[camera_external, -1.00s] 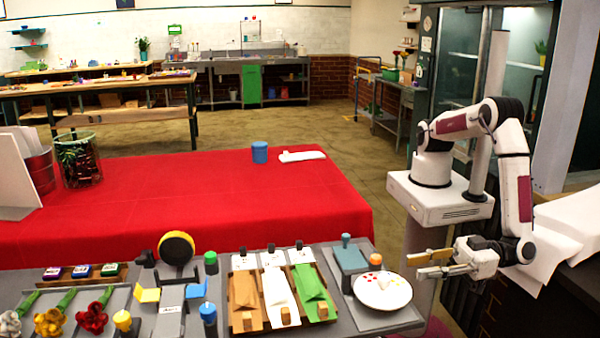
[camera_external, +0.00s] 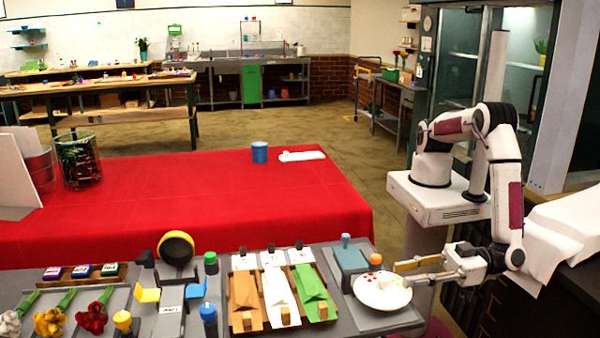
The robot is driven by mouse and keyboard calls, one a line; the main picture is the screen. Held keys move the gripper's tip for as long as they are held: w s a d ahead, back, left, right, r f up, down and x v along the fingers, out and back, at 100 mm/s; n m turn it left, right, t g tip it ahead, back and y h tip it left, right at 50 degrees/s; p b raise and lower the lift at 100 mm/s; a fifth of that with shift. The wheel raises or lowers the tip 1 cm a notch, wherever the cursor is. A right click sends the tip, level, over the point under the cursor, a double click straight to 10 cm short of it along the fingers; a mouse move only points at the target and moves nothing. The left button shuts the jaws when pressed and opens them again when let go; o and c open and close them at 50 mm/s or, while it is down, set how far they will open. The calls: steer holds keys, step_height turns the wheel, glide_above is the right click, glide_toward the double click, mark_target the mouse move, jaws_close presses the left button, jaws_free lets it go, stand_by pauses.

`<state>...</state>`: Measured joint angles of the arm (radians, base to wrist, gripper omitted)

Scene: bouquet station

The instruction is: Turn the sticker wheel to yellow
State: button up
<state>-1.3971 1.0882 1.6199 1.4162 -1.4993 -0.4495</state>
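The sticker wheel (camera_external: 371,296) is a white disc on a grey plate at the right end of the grey table. Red and yellow stickers show on it; which one is selected cannot be told. My gripper (camera_external: 402,273) points left, with its two fingers apart and nothing visible between them. Its fingertips are at the right edge of the wheel and overlap it in the picture. Whether they touch the wheel or hang above it cannot be told. The lower fingertip hides a little of the disc's right side.
A blue-grey block with a blue knob (camera_external: 346,240) stands just behind the wheel. A wooden tray (camera_external: 234,325) with brown, white and green wrappers lies to its left. Green and blue bottles (camera_external: 209,316) stand farther left. The red table (camera_external: 230,205) behind is mostly clear.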

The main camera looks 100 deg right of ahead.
mark_target(389, 287)
steer(key=shift+w, duration=2.45)
jaws_close()
